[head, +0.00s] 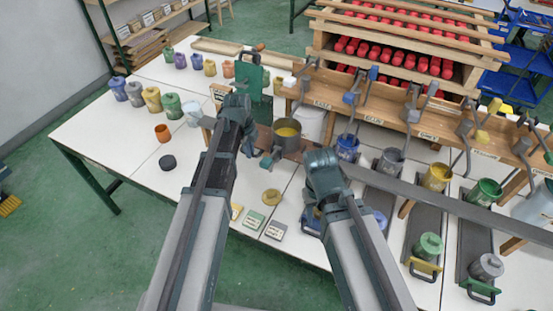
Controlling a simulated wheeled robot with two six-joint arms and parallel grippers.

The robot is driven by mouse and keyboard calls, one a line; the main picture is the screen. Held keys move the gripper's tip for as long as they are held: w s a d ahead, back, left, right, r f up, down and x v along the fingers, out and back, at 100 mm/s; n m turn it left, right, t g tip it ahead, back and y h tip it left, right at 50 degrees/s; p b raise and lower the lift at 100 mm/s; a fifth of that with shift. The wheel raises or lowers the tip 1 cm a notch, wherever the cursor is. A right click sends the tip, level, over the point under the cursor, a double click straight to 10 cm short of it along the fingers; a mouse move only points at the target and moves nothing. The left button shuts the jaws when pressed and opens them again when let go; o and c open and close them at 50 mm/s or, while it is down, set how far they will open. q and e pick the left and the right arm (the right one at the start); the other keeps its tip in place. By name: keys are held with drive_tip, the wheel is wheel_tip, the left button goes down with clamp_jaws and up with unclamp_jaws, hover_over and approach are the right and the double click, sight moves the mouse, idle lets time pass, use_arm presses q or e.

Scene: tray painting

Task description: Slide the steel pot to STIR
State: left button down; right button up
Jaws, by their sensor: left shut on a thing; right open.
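The steel pot (276,139), a grey-brown pot with yellow contents, stands upright on a brown board near the middle of the table. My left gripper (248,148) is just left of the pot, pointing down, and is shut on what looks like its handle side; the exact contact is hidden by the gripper. My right gripper (322,163) is open, right of and nearer than the pot, with nothing visible in it. Its fingertips are hard to make out. The STIR label cannot be read from here.
A wooden rack of levers (400,112) with labels runs along the right, with blue, grey, yellow and green pots beneath. A green stand (249,75) is behind my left gripper. Lidded jars and a black disc (168,162) are at left. The front-left white tabletop (110,150) is mostly clear.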

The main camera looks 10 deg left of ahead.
use_arm(q)
drive_tip(key=w+a, duration=0.3)
drive_tip(key=a, duration=0.6)
drive_tip(key=w+a, duration=0.3)
drive_tip(key=a, duration=0.6)
drive_tip(key=shift+a, duration=0.15)
drive_tip(key=c, duration=0.9)
unclamp_jaws()
drive_tip(key=shift+a, duration=0.1)
drive_tip(key=shift+o, duration=0.2)
drive_tip(key=shift+r, duration=0.1)
wheel_tip(320, 180, up, 13)
drive_tip(key=s+p, duration=0.2)
drive_tip(key=p, duration=1.1)
drive_tip(key=shift+s+a+r+p, duration=0.2)
drive_tip(key=shift+a+p, duration=0.05)
drive_tip(key=shift+p, duration=0.05)
